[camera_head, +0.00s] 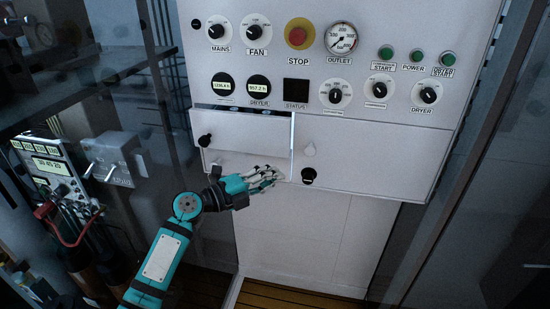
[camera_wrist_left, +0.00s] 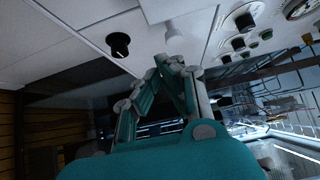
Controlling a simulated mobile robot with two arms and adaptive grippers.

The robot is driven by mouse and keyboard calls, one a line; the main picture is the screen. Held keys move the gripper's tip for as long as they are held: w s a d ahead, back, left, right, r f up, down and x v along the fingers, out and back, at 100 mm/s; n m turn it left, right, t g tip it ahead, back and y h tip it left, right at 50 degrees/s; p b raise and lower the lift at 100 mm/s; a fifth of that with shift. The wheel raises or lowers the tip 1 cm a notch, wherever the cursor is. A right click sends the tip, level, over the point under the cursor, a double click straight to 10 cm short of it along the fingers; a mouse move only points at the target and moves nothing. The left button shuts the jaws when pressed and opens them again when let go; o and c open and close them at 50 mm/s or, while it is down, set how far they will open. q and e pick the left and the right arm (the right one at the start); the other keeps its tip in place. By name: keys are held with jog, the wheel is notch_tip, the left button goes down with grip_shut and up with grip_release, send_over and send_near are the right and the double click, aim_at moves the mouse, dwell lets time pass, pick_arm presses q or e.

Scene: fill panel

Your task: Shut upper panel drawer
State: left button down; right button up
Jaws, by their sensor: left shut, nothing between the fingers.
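The white control panel (camera_head: 350,80) has a white drawer front (camera_head: 240,135) in its lower left part, with a small black knob (camera_head: 205,140) at its left end. A dark line along its top and a bright strip along its right edge suggest that the front stands slightly proud of the panel. My left gripper (camera_head: 276,176) is shut and empty, just below the drawer's lower right corner. In the left wrist view, my left gripper (camera_wrist_left: 172,62) has its fingertips together close to the white surface. I cannot tell whether they touch it. My right gripper is not in view.
A second white front with a black knob (camera_head: 308,175) is right of the drawer. Gauges, dials and a red stop button (camera_head: 298,34) sit above. At left stands equipment with a display (camera_head: 48,160) and a red cable (camera_head: 68,238). Below the panel is a plain white wall.

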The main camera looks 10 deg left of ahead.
pick_arm(q)
jog(key=w+p, duration=0.1)
jog(key=w, duration=0.3)
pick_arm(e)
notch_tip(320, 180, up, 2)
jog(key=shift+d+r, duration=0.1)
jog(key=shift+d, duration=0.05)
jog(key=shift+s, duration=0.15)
